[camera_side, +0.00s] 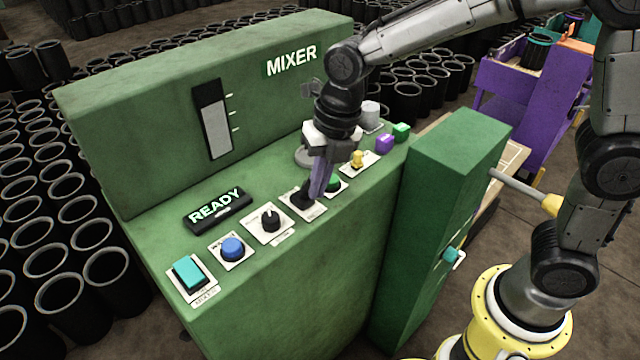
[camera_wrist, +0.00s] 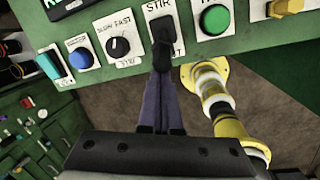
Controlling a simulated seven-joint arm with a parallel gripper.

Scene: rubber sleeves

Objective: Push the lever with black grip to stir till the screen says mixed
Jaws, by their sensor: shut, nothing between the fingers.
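The lever with the black grip (camera_wrist: 161,38) stands on a white plate marked STIR in the wrist view. In the side view the lever (camera_side: 302,198) is partly covered by my fingers. My gripper (camera_side: 317,192) is shut and empty, pointing down at the lever. In the wrist view the shut fingertips (camera_wrist: 161,80) lie right at the grip's near end; I cannot tell whether they touch it. The screen (camera_side: 217,209) on the green mixer (camera_side: 130,170) reads READY in the side view.
Left of the lever are a black knob (camera_side: 270,218), a blue button (camera_side: 232,248) and a teal rocker (camera_side: 189,272). Right of it are a green button (camera_side: 334,184) and a yellow switch (camera_side: 358,158). A green box (camera_side: 440,190) stands close on the right.

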